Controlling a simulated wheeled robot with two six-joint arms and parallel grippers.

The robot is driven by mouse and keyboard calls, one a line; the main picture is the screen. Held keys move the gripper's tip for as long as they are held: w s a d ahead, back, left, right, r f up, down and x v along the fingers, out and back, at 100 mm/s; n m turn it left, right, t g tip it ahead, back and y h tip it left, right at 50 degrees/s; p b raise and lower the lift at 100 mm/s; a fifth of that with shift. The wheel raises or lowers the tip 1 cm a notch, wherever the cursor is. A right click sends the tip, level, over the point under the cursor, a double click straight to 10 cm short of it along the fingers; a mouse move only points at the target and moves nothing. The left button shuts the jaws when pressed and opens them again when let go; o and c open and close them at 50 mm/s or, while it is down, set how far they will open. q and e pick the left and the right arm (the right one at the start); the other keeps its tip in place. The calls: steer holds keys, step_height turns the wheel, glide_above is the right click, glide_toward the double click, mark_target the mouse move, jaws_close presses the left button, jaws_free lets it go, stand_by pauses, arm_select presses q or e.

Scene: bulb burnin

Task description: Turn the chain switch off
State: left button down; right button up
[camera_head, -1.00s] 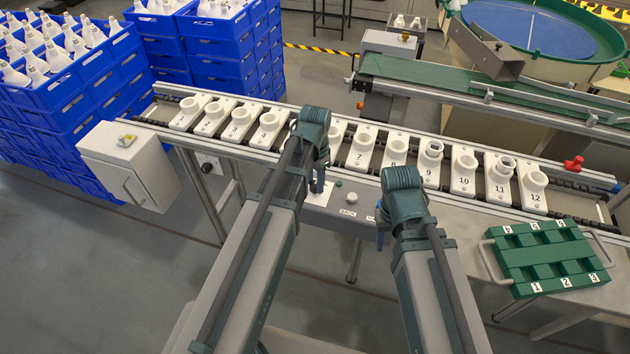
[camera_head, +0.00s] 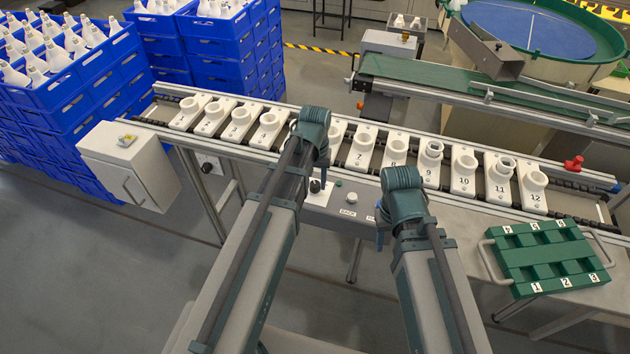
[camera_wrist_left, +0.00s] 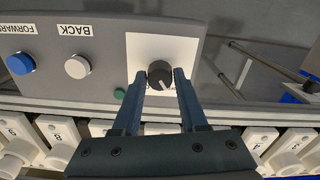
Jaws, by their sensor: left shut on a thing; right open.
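The chain switch is a black knob (camera_wrist_left: 160,74) on a white plate (camera_wrist_left: 185,47) of the grey control panel. A pale pointer line on the knob points down and slightly right in the left wrist view. My left gripper (camera_wrist_left: 162,76) has one finger on each side of the knob and is shut on it. In the head view the knob (camera_head: 315,186) shows just below my left wrist, and the left gripper (camera_head: 321,180) is mostly hidden there. My right gripper (camera_head: 380,238) is open and empty in front of the panel, its fingers partly hidden by its wrist.
Beside the knob are a green button (camera_wrist_left: 119,94), a white BACK button (camera_wrist_left: 77,67) and a blue FORWARD button (camera_wrist_left: 20,63). Numbered white sockets (camera_head: 463,172) line the conveyor behind. A green tray (camera_head: 545,255) lies at the right, a grey cabinet (camera_head: 130,165) at the left.

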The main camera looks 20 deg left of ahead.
mark_target(315, 184)
stand_by(0.4)
arm_select(q)
steer(key=shift+c, duration=2.2)
jaws_free()
steer(key=shift+r, duration=0.1)
step_height(315, 184, up, 14)
steer(key=p, duration=1.4)
steer(key=shift+f, duration=0.2)
